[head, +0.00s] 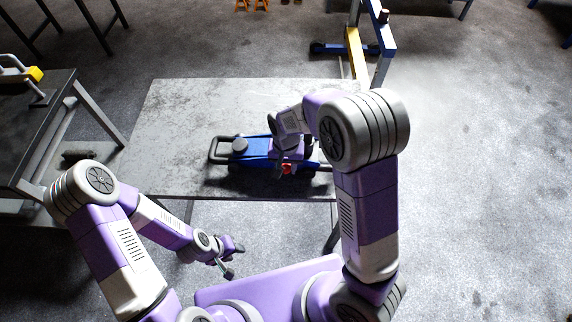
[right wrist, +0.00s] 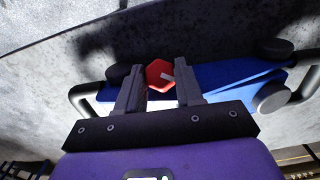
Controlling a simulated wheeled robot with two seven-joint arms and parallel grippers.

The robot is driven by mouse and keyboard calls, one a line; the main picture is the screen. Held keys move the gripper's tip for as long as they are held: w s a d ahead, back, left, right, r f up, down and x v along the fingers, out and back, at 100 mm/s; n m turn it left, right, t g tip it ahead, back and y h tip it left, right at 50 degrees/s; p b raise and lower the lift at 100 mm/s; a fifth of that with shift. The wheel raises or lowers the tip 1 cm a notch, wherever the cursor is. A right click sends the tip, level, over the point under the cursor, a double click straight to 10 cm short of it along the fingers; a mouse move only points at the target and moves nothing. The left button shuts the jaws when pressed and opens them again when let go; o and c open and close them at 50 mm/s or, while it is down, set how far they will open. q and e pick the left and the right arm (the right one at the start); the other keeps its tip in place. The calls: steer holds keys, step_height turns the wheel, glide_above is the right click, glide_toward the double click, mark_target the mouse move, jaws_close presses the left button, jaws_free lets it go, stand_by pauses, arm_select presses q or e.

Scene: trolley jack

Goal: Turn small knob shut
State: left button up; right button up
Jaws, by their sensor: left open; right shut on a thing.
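A blue trolley jack (head: 256,147) with a dark handle loop and a round dark saddle lies on the worn grey table. Its small red knob (head: 287,168) shows at the near side of the jack. In the right wrist view, the red hexagonal knob (right wrist: 158,74) sits between the two fingers of my right gripper (right wrist: 163,88), with a pale mark on its face. My right gripper is shut on the knob, and my right arm hides part of the jack in the head view. My left gripper (head: 227,268) is open and empty, low and in front of the table.
The table (head: 175,110) is otherwise bare, with free room left of and behind the jack. A blue and yellow hoist frame (head: 356,50) stands behind the table's right end. A dark side table (head: 48,100) is at the left. Orange stands are at the far back.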

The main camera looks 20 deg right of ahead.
steer(key=shift+c, duration=0.3)
steer(key=m+y+b, duration=0.1)
steer(key=m+t+y+b, duration=0.1)
steer(key=shift+d+f+m+y, duration=0.15)
steer(key=shift+d+m+y, duration=0.15)
steer(key=shift+m, duration=0.1)
steer(key=m+t+y+b, duration=0.1)
steer(key=b, duration=0.2)
steer(key=m+t+y+b, duration=0.1)
steer(key=m+b, duration=0.1)
steer(key=b, duration=0.2)
steer(key=m+t+y+b, duration=0.1)
steer(key=m+b, duration=0.1)
steer(key=b, duration=0.1)
steer(key=shift+s+d+f+t, duration=0.1)
steer(key=shift+s+f+t, duration=0.15)
steer(key=shift+t, duration=0.15)
steer(key=shift+s+r+m+t+y+b, duration=0.1)
steer(key=shift+r+m+t+y+b, duration=0.25)
steer(key=shift+b, duration=0.8)
steer(key=shift+f+m, duration=0.1)
steer(key=shift+m, duration=0.15)
steer(key=o, duration=1)
steer(key=shift+o, duration=0.2)
